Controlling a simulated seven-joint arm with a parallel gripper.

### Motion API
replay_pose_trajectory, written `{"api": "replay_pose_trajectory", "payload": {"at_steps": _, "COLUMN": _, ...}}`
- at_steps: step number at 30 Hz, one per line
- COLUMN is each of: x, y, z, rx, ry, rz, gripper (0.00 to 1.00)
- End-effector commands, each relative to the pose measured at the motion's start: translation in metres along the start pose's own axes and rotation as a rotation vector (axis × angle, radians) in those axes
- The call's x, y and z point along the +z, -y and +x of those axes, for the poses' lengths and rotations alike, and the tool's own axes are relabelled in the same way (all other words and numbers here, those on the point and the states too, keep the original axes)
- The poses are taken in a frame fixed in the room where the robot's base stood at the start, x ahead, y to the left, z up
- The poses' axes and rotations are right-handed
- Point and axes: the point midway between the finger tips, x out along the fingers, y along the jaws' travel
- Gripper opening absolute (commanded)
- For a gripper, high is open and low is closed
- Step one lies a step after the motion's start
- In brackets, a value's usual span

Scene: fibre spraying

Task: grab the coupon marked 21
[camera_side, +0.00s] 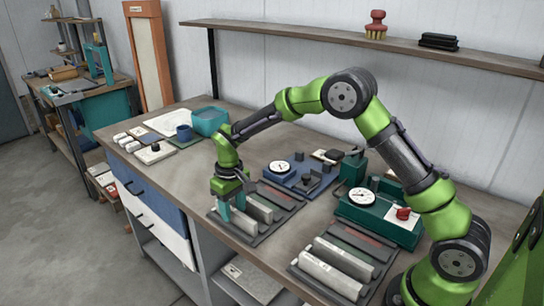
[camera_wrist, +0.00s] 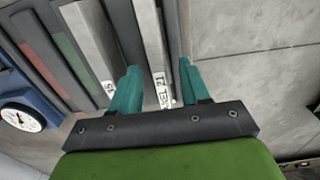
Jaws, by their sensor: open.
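The coupon marked 21 (camera_wrist: 150,40) is a pale grey bar in the wrist view. Its white end label is upside down and appears to read 21. My gripper (camera_wrist: 158,78) has its two teal fingers apart, one on each side of this bar near its labelled end. I cannot tell whether either finger touches it. A second pale bar (camera_wrist: 88,30) with a partly hidden label lies to the left, outside the left finger. In the side view my gripper (camera_side: 233,205) points down at the front end of the left dark rack (camera_side: 252,239).
A second rack of bars (camera_side: 340,262) lies nearer the arm's base. A blue device with a dial (camera_side: 300,178) and a green device with a dial (camera_side: 378,219) stand behind the racks.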

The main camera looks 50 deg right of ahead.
Motion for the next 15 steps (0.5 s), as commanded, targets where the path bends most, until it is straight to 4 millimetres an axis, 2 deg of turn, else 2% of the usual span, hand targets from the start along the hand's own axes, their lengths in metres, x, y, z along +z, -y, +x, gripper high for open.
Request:
{"api": "replay_pose_trajectory", "payload": {"at_steps": 4, "x": 0.0003, "y": -0.0003, "z": 0.0144, "rx": 0.0, "ry": 0.001, "rz": 0.002, "gripper": 0.46}}
{"api": "replay_pose_trajectory", "payload": {"at_steps": 11, "x": 0.0001, "y": -0.0004, "z": 0.0159, "rx": 0.0, "ry": -0.001, "rz": 0.002, "gripper": 0.46}}
{"api": "replay_pose_trajectory", "payload": {"at_steps": 15, "x": 0.0001, "y": -0.0004, "z": 0.0157, "rx": 0.0, "ry": -0.001, "rz": 0.001, "gripper": 0.27}}
